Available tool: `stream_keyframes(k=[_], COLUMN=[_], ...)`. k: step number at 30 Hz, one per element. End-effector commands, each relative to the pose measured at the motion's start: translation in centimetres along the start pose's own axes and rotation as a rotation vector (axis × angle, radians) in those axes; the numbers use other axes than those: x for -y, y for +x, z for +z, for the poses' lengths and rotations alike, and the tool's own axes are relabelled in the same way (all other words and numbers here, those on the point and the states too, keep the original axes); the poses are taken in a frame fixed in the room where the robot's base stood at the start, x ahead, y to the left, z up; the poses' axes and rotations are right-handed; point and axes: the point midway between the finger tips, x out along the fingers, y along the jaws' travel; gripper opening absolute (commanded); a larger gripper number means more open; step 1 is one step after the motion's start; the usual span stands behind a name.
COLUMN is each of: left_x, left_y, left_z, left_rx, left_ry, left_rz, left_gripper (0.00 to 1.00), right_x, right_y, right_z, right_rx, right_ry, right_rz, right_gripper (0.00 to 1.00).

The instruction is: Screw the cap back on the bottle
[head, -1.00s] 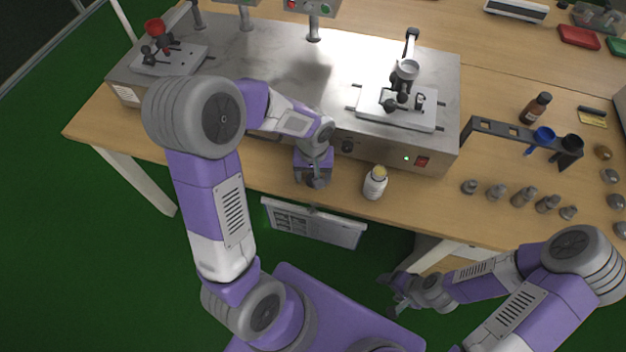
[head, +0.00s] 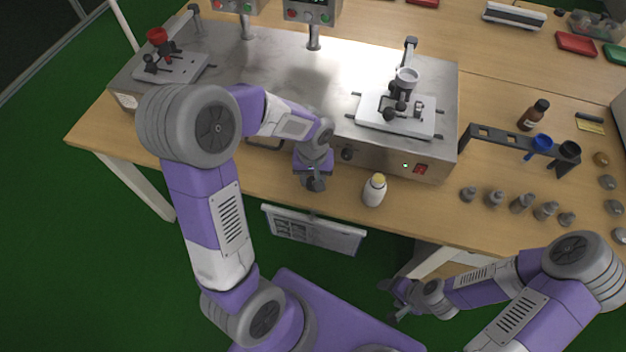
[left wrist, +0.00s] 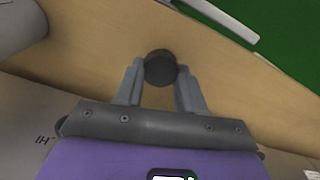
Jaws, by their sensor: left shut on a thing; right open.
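A small white bottle (head: 374,194) with a yellowish top stands upright near the front edge of the table, in front of the steel machine. My left gripper (head: 314,184) is left of the bottle, apart from it, pointing down near the table's front edge. In the left wrist view its fingers (left wrist: 160,80) are shut on a round black cap (left wrist: 160,66). The cap's underside is hidden, and its exact height over the table is unclear. My right gripper (head: 398,298) is open and empty, low in front of the table, away from the bottle.
The steel machine (head: 270,75) stands behind the bottle. To the right are a grey rack (head: 500,134) with a blue cup (head: 541,141), several small grey parts (head: 494,198) and a brown bottle (head: 533,115). The table between left gripper and white bottle is clear.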

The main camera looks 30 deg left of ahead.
Motion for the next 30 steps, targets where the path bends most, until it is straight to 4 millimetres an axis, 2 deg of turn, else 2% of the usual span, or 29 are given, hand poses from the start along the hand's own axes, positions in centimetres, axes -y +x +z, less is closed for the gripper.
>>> stream_keyframes(k=[1,6,12,26,30], left_x=[-0.1,-0.1,0.0,-0.1,-1.1], left_y=[-1.5,-5.1,-7.7,-8.0,-6.5], left_z=[-0.1,0.0,0.0,0.0,-0.1], left_rx=[-0.004,-0.004,-0.002,0.000,0.002], left_ry=[0.001,0.001,0.001,0.002,0.079], left_rz=[0.002,0.003,0.001,0.000,-0.008], left_gripper=[0.11,0.11,0.11,0.11,0.11], right_x=[0.3,0.8,1.1,1.1,1.1], right_y=[-0.8,-2.1,-2.9,-3.0,-3.0], right_z=[0.0,0.1,0.1,0.1,0.1], right_rx=[0.000,0.000,0.000,0.000,0.000], right_ry=[0.000,0.000,0.000,0.000,0.000], right_rz=[0.000,0.000,0.000,0.000,0.000], right_gripper=[0.69,0.69,0.69,0.69,0.69])
